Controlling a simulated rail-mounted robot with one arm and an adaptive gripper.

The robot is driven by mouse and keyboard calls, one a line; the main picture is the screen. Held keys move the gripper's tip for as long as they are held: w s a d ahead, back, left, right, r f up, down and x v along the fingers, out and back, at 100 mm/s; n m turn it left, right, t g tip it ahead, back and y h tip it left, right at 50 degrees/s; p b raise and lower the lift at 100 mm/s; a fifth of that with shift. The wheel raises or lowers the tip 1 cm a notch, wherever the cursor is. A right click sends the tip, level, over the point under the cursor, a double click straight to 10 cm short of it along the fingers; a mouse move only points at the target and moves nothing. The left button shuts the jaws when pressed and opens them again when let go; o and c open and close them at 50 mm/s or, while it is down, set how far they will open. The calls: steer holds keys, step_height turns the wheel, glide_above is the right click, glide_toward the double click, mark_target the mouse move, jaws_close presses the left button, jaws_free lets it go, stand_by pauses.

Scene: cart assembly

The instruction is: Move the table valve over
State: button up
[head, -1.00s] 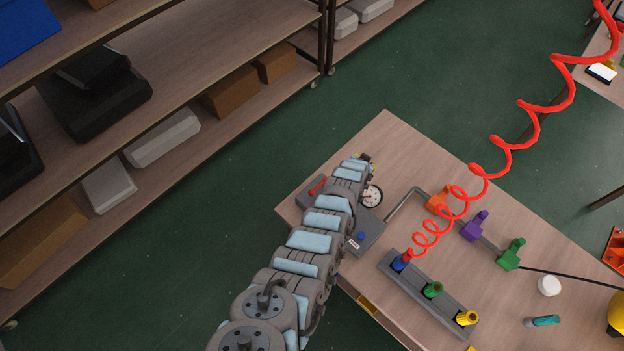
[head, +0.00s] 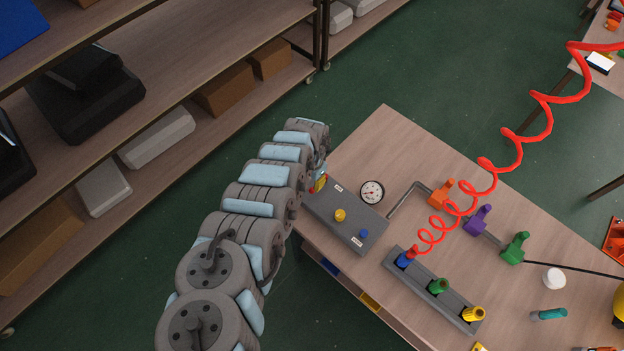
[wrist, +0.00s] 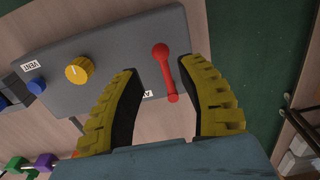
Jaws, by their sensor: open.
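The table valve is a red lever (wrist: 162,68) on a grey panel (wrist: 120,42), clearest in the wrist view. My gripper (wrist: 165,75) is open, with one yellow-ribbed finger on each side of the lever. I cannot tell whether either finger touches it. The lever slants from its round upper end down to a thin lower end between the fingers. In the head view, the grey panel (head: 350,222) lies at the left of the table, with my gripper (head: 319,182) over its far left end. The lever is mostly hidden there.
A yellow knob (head: 340,215) and a blue button (head: 364,233) sit on the panel. A round gauge (head: 372,191) stands beside it. Orange, purple and green valves (head: 515,247) and a coiled red hose (head: 487,180) are to the right. Shelves (head: 190,80) stand at left.

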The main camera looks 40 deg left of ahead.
mark_target(312, 189)
step_height(312, 189, down, 7)
steer(key=b, duration=0.5)
steer(key=shift+b, duration=0.3)
jaws_close()
